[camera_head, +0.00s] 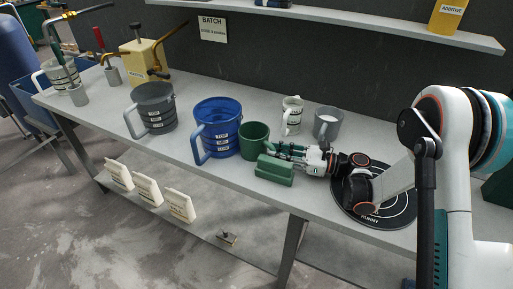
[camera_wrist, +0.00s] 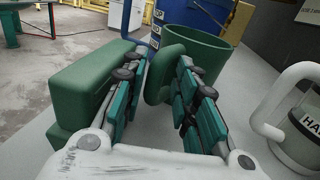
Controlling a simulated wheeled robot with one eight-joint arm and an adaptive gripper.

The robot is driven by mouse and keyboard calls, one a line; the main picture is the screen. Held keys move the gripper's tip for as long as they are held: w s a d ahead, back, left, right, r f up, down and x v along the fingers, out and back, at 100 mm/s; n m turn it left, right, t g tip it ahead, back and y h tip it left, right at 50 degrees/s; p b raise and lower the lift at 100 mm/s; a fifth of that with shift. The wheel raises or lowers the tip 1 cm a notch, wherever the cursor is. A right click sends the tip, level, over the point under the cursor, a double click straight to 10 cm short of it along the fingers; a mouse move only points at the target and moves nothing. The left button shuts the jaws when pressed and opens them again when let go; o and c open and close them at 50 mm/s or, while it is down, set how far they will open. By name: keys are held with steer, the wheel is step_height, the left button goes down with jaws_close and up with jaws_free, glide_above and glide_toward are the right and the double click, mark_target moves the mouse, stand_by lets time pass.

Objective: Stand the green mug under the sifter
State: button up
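The green mug (camera_head: 254,140) stands upright on the grey bench, just right of a large blue jug (camera_head: 217,127). In the wrist view the green mug (camera_wrist: 198,47) is straight ahead, its handle toward me. My gripper (camera_head: 277,148) is low at the bench, on the mug's handle side. In the wrist view my gripper's fingers (camera_wrist: 163,78) lie on either side of the handle, very close to it. Whether both fingers press on it cannot be told. I cannot make out for certain which thing is the sifter; a yellow machine (camera_head: 143,62) stands at the back left.
A green block (camera_head: 275,170) lies close beside my gripper on the front side. A white mug (camera_head: 292,115) and a grey mug (camera_head: 327,123) stand behind it. A dark grey jug (camera_head: 154,108) stands left. A round black mat (camera_head: 385,208) lies under my arm.

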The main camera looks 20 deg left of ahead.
jaws_close()
steer(key=shift+r, duration=0.15)
